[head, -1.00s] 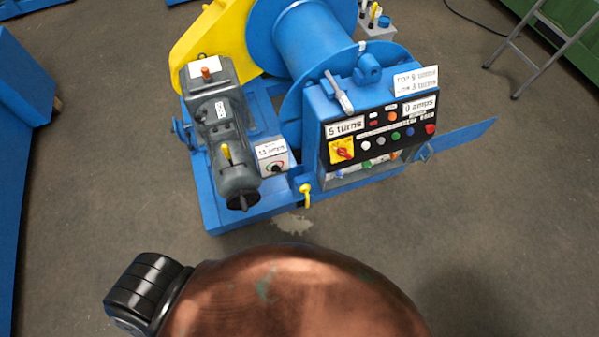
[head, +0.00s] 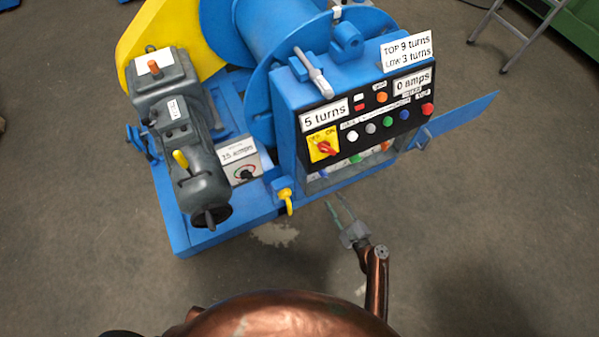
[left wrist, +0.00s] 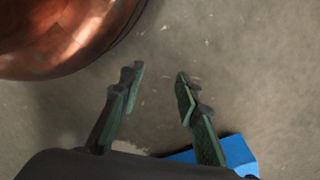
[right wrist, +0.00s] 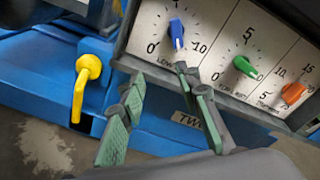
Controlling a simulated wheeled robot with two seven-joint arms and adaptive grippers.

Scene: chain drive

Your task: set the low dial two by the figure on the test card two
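The test card (head: 406,52) stands on top of the control box and reads "TOP 9 turns" and "Low 3 turns". The low dial's blue knob (right wrist: 177,33) sits on a white scale with 0, 5 and 10 in the right wrist view. A pale mark shows at its lower end. A label reading "TWO" (right wrist: 187,118) is below the scales. My right gripper (right wrist: 160,80) is open and empty just below the blue knob, apart from it; the head view shows it (head: 336,206) before the box's lower opening. My left gripper (left wrist: 159,75) is open and empty above the floor.
Beside the blue knob are a green knob (right wrist: 244,66) and an orange knob (right wrist: 293,93). A yellow lever (right wrist: 84,85) projects left of the dials. A blue door (head: 463,116) stands open at the box's right. The floor in front is clear.

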